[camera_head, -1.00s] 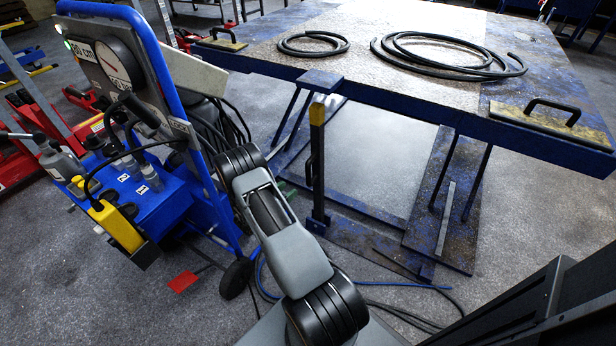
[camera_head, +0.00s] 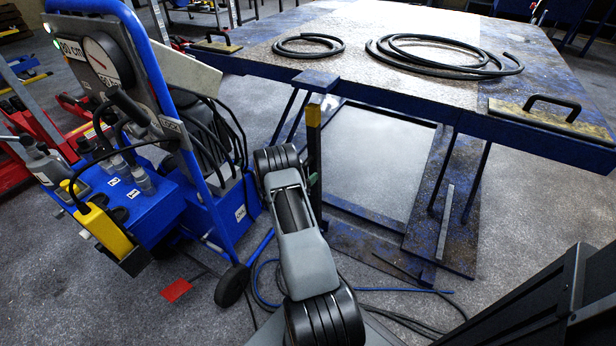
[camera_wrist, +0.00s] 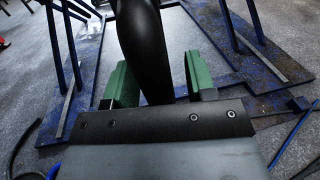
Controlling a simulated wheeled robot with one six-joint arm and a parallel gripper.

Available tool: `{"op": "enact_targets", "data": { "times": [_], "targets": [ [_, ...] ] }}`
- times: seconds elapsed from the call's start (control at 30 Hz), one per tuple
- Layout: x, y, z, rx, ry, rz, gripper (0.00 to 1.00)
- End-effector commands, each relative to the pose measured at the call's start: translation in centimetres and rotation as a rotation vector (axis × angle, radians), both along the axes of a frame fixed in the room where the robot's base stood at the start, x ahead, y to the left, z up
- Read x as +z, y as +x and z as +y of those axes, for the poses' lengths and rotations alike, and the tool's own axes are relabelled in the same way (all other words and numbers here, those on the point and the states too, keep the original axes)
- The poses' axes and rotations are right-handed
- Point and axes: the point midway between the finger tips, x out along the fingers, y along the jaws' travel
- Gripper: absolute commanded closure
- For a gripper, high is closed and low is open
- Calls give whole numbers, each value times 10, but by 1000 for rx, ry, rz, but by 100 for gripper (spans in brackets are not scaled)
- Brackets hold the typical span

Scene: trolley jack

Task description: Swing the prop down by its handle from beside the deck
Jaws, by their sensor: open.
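The prop (camera_head: 314,122) stands upright under the near edge of the blue deck (camera_head: 400,115). It is a dark post with a yellow band near its top; my arm hides much of its lower part. My gripper (camera_wrist: 155,80) is beside the post, below deck height, mostly hidden behind my wrist in the head view. In the wrist view its two green fingers are apart. A thick black rounded bar, which looks like the prop's handle (camera_wrist: 140,28), comes down between them. I cannot tell whether either finger touches it.
A blue control cart (camera_head: 150,205) with a gauge and hoses stands close to the left of my arm. Black hose coils (camera_head: 440,55) lie on the deck. Blue and black hoses (camera_head: 400,312) cross the floor. The deck's legs (camera_head: 475,180) stand to the right.

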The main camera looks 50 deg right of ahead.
Motion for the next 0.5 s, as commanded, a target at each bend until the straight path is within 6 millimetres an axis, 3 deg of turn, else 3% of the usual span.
{"op": "enact_targets", "data": {
  "times": [0.37,0.5],
  "targets": [
    [0,0,-3,0,0,0,49],
    [0,0,-3,0,0,0,63]
  ]
}}
